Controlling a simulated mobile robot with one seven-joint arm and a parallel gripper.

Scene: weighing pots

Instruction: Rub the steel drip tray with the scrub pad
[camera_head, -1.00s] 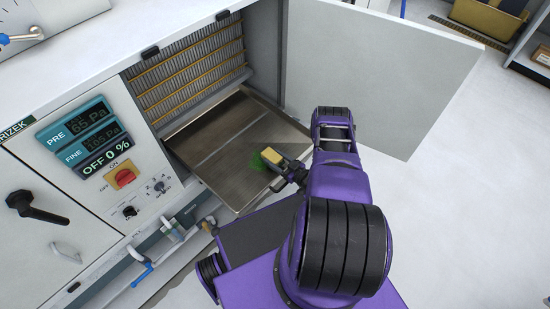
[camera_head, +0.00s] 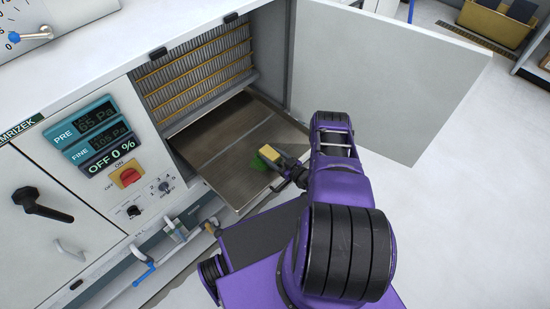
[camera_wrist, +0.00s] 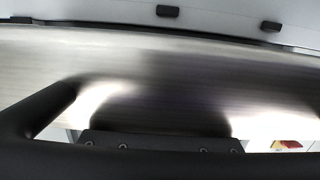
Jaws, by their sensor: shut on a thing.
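The steel drip tray (camera_head: 212,150) is pulled out from the open cabinet below the ribbed compartment. My gripper (camera_head: 279,161) is over the right part of the tray, shut on the scrub pad (camera_head: 269,153). The pad has a yellow body with green (camera_head: 258,166) below it, at or just above the tray surface; I cannot tell if it touches. In the wrist view the brushed tray surface (camera_wrist: 180,65) fills the middle, with dark gripper parts at the bottom. The pad is not clearly visible there.
The open white door (camera_head: 390,75) stands right of the tray, behind my arm. The control panel with displays (camera_head: 92,130) and a red switch (camera_head: 126,177) is at left. Valves and pipes (camera_head: 150,262) run below the tray.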

